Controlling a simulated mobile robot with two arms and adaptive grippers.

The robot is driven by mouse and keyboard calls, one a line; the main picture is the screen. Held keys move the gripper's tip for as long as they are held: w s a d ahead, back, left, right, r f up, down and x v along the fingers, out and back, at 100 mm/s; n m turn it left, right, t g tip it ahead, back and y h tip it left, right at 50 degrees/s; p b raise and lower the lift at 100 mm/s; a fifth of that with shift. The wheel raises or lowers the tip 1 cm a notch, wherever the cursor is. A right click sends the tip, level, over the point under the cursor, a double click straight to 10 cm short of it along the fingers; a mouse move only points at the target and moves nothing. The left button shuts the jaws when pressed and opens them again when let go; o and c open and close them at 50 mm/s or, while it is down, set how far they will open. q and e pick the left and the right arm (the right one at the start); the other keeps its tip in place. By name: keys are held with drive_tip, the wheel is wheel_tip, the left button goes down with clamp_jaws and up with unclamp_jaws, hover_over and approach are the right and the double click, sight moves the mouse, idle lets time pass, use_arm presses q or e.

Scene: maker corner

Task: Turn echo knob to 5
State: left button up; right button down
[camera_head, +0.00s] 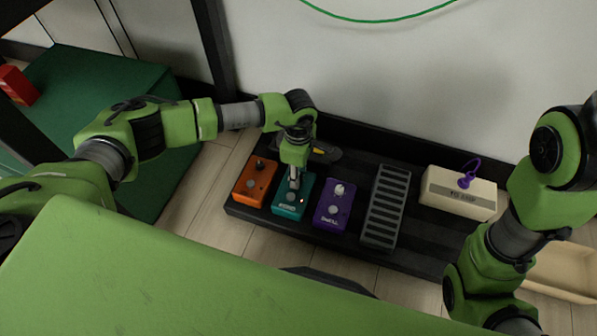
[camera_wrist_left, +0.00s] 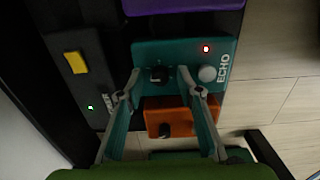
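The teal echo pedal (camera_head: 289,207) stands on the black pedalboard, between the orange and purple pedals. The scale around the knob is too small to read. My left gripper (camera_head: 294,182) points down over the echo pedal and hides the knob in the head view. In the left wrist view its fingers (camera_wrist_left: 158,79) are apart, one on either side of the knob, with visible gaps. My right gripper is out of view.
The orange pedal (camera_head: 255,182) and purple pedal (camera_head: 333,207) stand close on either side. A grey treadle pedal (camera_head: 386,207) and a cream box (camera_head: 458,193) with a purple cable are further right on the pedalboard (camera_head: 412,262). A black pedal with a yellow switch (camera_wrist_left: 75,62) lies behind.

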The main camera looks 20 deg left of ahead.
use_arm(q)
wheel_tip(320, 180, up, 12)
idle(0.6)
idle(0.5)
